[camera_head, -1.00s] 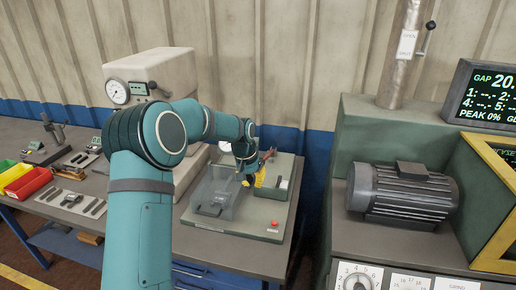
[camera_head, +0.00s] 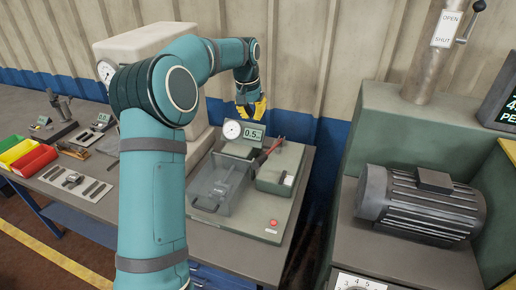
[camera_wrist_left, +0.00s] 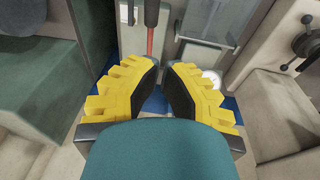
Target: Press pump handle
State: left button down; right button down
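The pump handle (camera_head: 269,153), a slanted bar with a dark grip and some red, stands on the grey bench unit (camera_head: 248,222) beside a clear box (camera_head: 217,185). In the left wrist view a bar with a dark grip and red shaft (camera_wrist_left: 150,35), which looks like this handle, shows beyond my fingertips. My left gripper (camera_head: 251,108) hangs above and behind the unit, apart from the handle. In the left wrist view its yellow fingers (camera_wrist_left: 163,72) stand apart with nothing between them. My right gripper is not in view.
A dial (camera_head: 232,129) and a display (camera_head: 254,131) reading 0.5 stand at the unit's back. A pale machine (camera_head: 140,45) is behind my left arm. A motor (camera_head: 420,203) sits on the green machine at right. Red, yellow and green bins (camera_head: 35,160) stand at left.

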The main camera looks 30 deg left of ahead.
pick_arm(q)
notch_tip(320, 180, down, 14)
jog(key=d, duration=0.1)
jog(key=shift+w+d+r+b, duration=0.15)
jog(key=shift+w+d+b, duration=0.1)
jog(key=shift+b, duration=0.15)
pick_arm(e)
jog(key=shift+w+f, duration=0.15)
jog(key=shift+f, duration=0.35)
